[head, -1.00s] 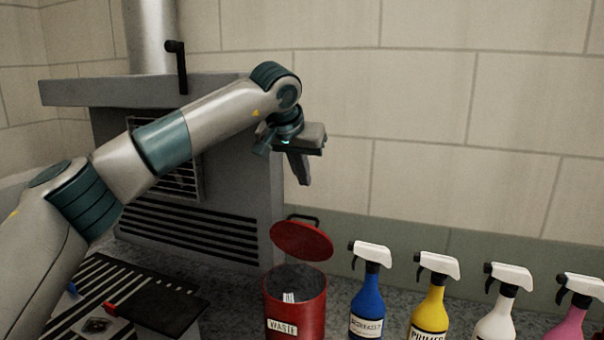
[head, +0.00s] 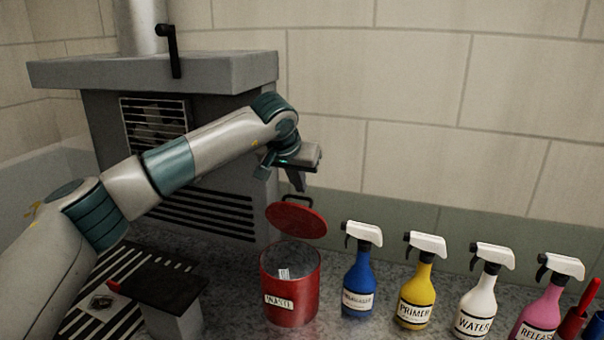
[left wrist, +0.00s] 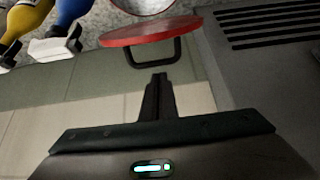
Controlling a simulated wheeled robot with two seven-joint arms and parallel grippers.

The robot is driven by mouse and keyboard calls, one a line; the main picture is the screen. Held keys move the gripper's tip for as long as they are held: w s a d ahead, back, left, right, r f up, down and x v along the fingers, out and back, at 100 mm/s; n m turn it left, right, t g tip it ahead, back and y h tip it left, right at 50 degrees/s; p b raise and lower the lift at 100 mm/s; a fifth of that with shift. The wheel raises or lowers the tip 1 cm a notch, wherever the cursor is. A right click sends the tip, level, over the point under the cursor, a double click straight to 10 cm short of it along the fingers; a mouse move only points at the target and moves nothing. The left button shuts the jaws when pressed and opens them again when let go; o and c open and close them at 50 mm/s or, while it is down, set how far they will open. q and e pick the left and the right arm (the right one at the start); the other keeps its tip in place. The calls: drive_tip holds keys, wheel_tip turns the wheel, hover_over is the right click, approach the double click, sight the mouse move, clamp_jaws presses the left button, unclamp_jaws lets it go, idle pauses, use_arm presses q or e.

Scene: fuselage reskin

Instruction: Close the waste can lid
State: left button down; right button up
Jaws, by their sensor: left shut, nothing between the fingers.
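The red waste can (head: 291,297) stands on the counter with a "WASTE" label on its front and something pale inside. Its red lid (head: 297,220) is open, tilted up at the back of the rim, with a dark handle (head: 297,200) behind it. In the left wrist view the lid (left wrist: 152,31) and its handle (left wrist: 152,52) show ahead of the fingers. My left gripper (head: 300,184) is shut and empty, above and behind the lid, apart from it as far as I can tell. Its fingers show in the left wrist view (left wrist: 158,80). My right gripper is not in view.
Several spray bottles stand in a row right of the can, the blue one (head: 359,280) closest. A grey vented unit (head: 215,115) stands behind and left. A dark-topped block (head: 160,285) and striped mat (head: 85,310) lie left of the can.

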use_arm(q)
drive_tip(key=shift+s+a+f, duration=0.15)
drive_tip(key=shift+s, duration=0.25)
idle(0.3)
